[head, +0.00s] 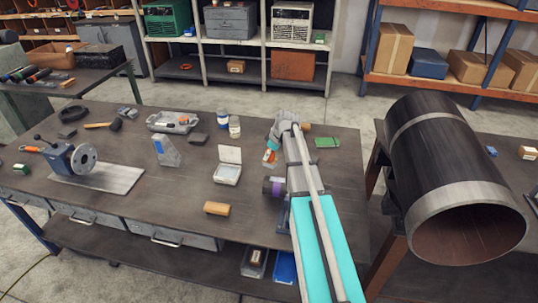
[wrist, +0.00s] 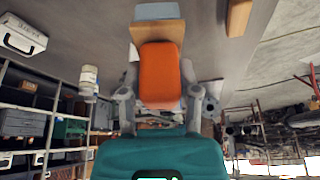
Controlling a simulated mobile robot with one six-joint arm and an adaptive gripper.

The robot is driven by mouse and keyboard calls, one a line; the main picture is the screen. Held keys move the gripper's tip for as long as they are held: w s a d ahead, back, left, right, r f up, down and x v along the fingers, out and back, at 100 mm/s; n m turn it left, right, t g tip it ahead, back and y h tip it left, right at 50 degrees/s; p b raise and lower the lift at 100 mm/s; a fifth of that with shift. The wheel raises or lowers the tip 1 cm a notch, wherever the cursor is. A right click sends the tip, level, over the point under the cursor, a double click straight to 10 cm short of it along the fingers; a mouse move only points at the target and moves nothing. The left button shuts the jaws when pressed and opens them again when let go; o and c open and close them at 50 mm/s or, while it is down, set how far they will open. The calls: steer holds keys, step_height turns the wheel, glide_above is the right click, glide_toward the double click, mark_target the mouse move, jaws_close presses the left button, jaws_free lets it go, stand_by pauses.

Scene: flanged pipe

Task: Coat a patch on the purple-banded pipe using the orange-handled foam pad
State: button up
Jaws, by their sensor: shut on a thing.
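My gripper (wrist: 160,92) is shut on the orange handle (wrist: 160,70) of the foam pad, with one finger on each side. A tan block and a pale blue foam face (wrist: 157,11) show beyond the handle in the wrist view. The purple-banded pipe (head: 277,188) is short and dark, lying on the bench at its right part; my arm hides its right side. A small orange patch (head: 270,156) shows beside my arm, just behind the pipe. It seems to be the held handle, but is mostly hidden. I cannot tell whether the pad touches the pipe.
An open white box (head: 228,172) and a wooden block (head: 216,209) lie left of the pipe. Bottles (head: 234,127), a clear tray (head: 172,122) and a green item (head: 327,142) stand farther back.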

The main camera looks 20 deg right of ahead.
steer(key=shift+r+p, duration=0.45)
steer(key=shift+r, duration=0.3)
steer(key=shift+f, duration=0.2)
